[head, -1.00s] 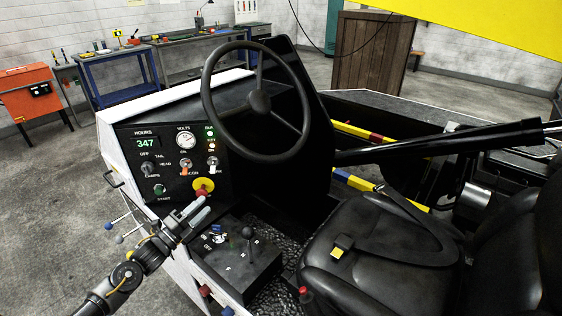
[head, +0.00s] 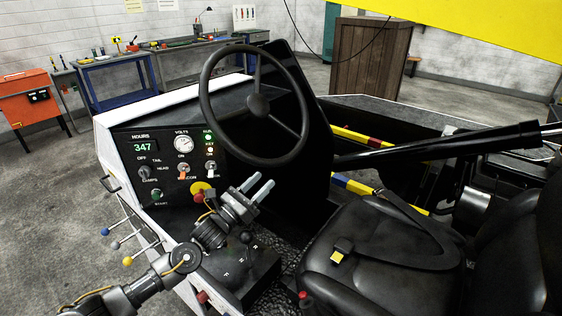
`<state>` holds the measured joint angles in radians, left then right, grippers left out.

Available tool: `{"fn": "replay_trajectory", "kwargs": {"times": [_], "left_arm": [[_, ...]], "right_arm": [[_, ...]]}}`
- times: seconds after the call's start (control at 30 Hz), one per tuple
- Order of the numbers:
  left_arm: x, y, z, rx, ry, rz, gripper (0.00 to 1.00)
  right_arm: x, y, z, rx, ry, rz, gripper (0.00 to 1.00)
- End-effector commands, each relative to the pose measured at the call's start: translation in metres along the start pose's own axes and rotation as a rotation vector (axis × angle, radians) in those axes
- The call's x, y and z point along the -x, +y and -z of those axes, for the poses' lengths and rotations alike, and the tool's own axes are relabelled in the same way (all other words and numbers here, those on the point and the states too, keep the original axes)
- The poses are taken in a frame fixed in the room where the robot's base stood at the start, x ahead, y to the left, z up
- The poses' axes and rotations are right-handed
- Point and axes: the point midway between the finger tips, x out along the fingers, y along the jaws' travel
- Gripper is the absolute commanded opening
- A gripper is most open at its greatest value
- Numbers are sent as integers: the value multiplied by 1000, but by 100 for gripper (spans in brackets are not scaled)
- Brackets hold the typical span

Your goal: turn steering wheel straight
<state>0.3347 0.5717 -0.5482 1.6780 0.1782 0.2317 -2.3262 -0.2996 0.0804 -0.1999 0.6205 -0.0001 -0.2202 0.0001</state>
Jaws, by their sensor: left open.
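The black steering wheel (head: 302,92) stands above the dash in the head view, its rim tilted toward the seat. Its hub (head: 258,105) has one spoke running up and another running to the lower right; a left spoke is hard to make out. My left gripper (head: 259,187) is open and empty. It is below the wheel's lower rim, apart from it, with its fingers pointing up and right. My left arm crosses in front of the lower console. My right gripper is not in the view.
The dash panel (head: 165,145) with its switches and yellow-ringed red button (head: 199,196) is left of my gripper. A shift console (head: 240,270) lies beneath it. The black seat (head: 370,240) is to the right. A thick black bar (head: 440,148) crosses right of the wheel.

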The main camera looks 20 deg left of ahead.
Motion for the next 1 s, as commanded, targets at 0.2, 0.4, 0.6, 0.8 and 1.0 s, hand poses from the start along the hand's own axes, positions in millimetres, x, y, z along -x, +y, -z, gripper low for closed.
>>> {"fn": "replay_trajectory", "kwargs": {"times": [0.2, 0.4, 0.6, 0.8, 1.0], "left_arm": [[-45, -1, -6, 2, -1, -1, 46], [-76, 0, -4, 2, 0, -1, 46], [-90, 0, -1, 2, 0, 0, 46], [-92, 0, 0, 2, 1, 0, 46], [-91, 0, 0, 2, 1, 0, 35]], "right_arm": [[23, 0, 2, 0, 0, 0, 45], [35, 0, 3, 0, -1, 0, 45], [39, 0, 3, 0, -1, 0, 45], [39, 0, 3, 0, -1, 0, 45], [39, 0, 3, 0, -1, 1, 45]]}}
